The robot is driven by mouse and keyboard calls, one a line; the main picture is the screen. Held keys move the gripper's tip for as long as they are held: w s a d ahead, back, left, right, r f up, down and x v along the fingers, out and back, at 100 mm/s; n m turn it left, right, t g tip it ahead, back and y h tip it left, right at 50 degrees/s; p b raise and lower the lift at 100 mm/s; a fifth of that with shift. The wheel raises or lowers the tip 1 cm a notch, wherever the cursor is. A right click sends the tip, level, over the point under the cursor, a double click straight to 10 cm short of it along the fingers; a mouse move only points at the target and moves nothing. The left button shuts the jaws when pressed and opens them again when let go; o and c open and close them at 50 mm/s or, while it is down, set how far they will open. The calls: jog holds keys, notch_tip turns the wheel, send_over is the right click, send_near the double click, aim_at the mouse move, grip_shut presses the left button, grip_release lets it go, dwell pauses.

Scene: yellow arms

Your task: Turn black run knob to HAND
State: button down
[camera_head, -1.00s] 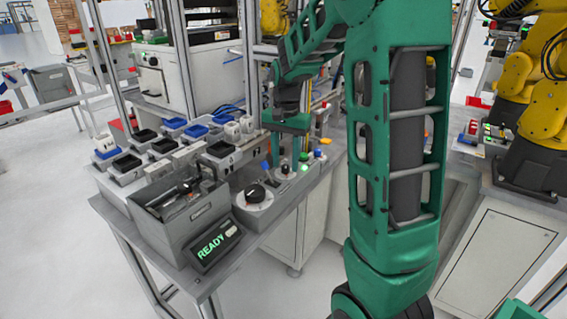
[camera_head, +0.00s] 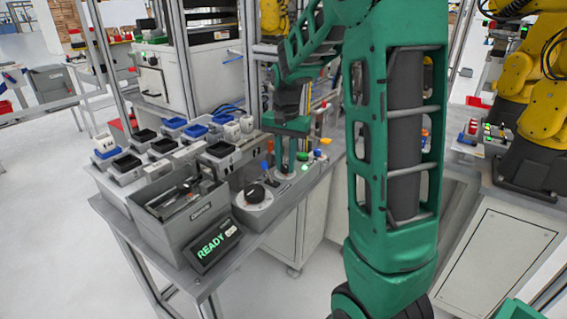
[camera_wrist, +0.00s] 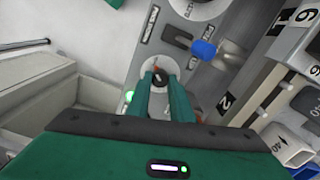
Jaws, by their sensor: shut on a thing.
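The black run knob (camera_wrist: 159,77) sits on a round pale dial on the grey control panel (camera_wrist: 180,71). An orange mark shows beside its far end. My gripper (camera_wrist: 161,84) points down at the panel, its two green fingers closed against the knob's sides. In the head view my gripper (camera_head: 285,168) stands over the panel's far dial, and the fingers mostly cover the knob there. The dial's lettering is too small or hidden to read, so I cannot tell the position by label.
A blue-tipped lever (camera_wrist: 203,49) is close beside the dial, and a lit green button (camera_wrist: 129,96) is on the other side. A larger black knob (camera_head: 255,193) is nearer on the panel. A grey bin (camera_head: 185,235) and a READY display (camera_head: 214,247) stand at the front.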

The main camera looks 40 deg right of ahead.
aim_at(284, 165)
jog(key=n, duration=0.4)
jog(key=shift+w+a+n, duration=0.1)
jog(key=shift+n, duration=0.3)
jog(key=n, duration=0.9)
jog(key=shift+w+a, duration=0.1)
jog(key=shift+r+n, duration=0.1)
jog(key=shift+n, duration=1.7)
jog(key=c, duration=1.6)
grip_release()
jog(key=shift+o, duration=0.2)
notch_tip(284, 165, up, 11)
jog(key=shift+f, duration=0.2)
